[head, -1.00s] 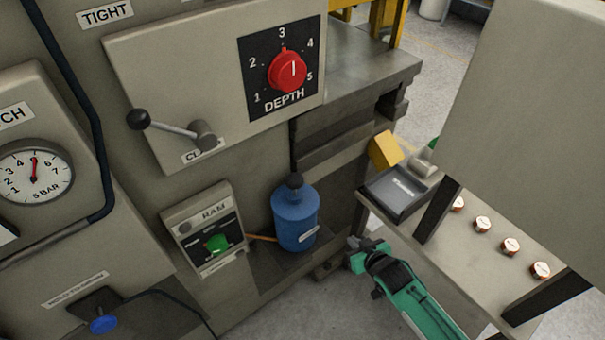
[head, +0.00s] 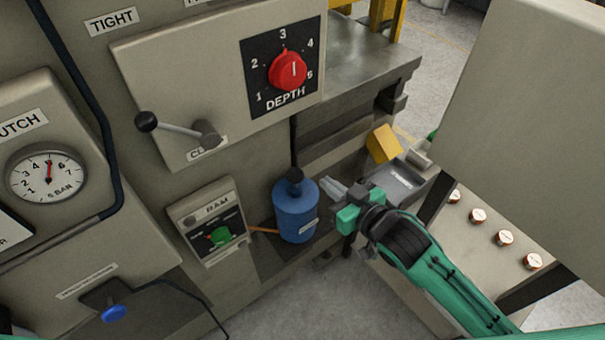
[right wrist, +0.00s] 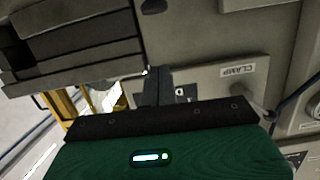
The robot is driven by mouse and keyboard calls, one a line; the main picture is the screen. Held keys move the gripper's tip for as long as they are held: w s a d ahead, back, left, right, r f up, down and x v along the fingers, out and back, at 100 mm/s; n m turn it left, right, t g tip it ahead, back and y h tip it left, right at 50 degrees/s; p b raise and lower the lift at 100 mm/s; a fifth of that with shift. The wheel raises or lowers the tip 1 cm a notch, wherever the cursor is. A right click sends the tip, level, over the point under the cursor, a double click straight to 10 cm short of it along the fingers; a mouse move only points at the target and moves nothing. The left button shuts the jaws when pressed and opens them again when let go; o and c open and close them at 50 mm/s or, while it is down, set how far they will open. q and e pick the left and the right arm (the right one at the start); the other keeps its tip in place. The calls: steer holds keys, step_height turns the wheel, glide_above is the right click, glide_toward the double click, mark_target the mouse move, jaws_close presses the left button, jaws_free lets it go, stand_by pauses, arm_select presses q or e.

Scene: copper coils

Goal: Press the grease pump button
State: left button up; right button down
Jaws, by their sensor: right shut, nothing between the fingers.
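The grease pump is a blue bottle (head: 295,216) with a dark round button (head: 294,175) on top, standing low against the machine in the head view. My right gripper (head: 326,186) is shut and empty. Its fingertips point left and appear just right of the bottle's shoulder, a little lower in the picture than the button. I cannot tell the exact depth gap, but nothing shows the button being pressed. In the right wrist view the dark fingers (right wrist: 156,86) are together in front of the machine. My left gripper is not in view.
A clamp lever (head: 178,128) and red depth dial (head: 288,71) are above the pump. The RAM box (head: 208,222) with a green knob is at its left. A grey tray (head: 402,179) and yellow block (head: 383,144) lie behind my right gripper. Several copper coils (head: 478,215) are at right.

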steer(key=shift+w, duration=0.1)
steer(key=p, duration=0.3)
glide_above(295, 181)
steer(key=d, duration=0.2)
steer(key=f, duration=0.2)
step_height(295, 181, down, 4)
steer(key=shift+p, duration=0.85)
step_height(295, 181, down, 3)
steer(key=shift+f+b, duration=0.15)
steer(key=shift+b, duration=0.85)
